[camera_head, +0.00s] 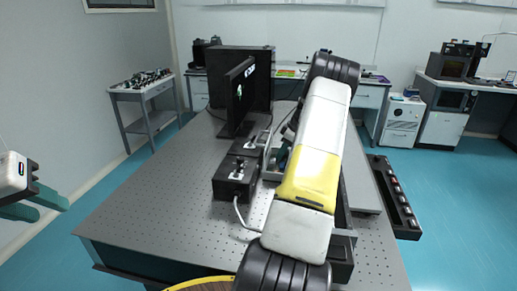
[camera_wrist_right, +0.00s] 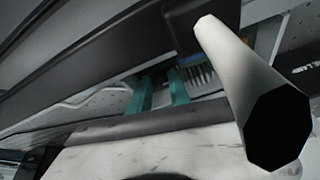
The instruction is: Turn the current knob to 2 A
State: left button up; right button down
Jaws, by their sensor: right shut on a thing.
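My left gripper (camera_head: 45,203) hangs at the far left of the head view, away from the table. Its teal fingers are apart with nothing between them. My right arm crosses the table in the head view and covers much of what lies beneath it. A little of my right gripper (camera_head: 283,156) shows beside the arm, near a grey instrument. In the right wrist view, the teal fingers of my right gripper (camera_wrist_right: 160,92) reach to the edge of a dark housing (camera_wrist_right: 110,55). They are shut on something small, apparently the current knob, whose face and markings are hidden.
Black boxes (camera_head: 234,178) stand left of my right arm on the perforated table (camera_head: 150,205), by a monitor (camera_head: 240,95). A white cable (camera_head: 240,215) runs from a box. A thick pale cylinder (camera_wrist_right: 240,75) crosses the wrist view. The table's left part is clear.

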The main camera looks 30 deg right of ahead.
jog(key=m, duration=0.1)
jog(key=m+h, duration=0.1)
jog(key=m, duration=0.1)
jog(key=shift+a+m+t, duration=0.2)
jog(key=shift+m+t, duration=0.1)
jog(key=shift+t, duration=0.1)
jog(key=shift+s+a+m+h, duration=0.1)
jog(key=shift+m+h, duration=0.7)
jog(key=shift+m, duration=0.8)
jog(key=c, duration=1.5)
grip_release()
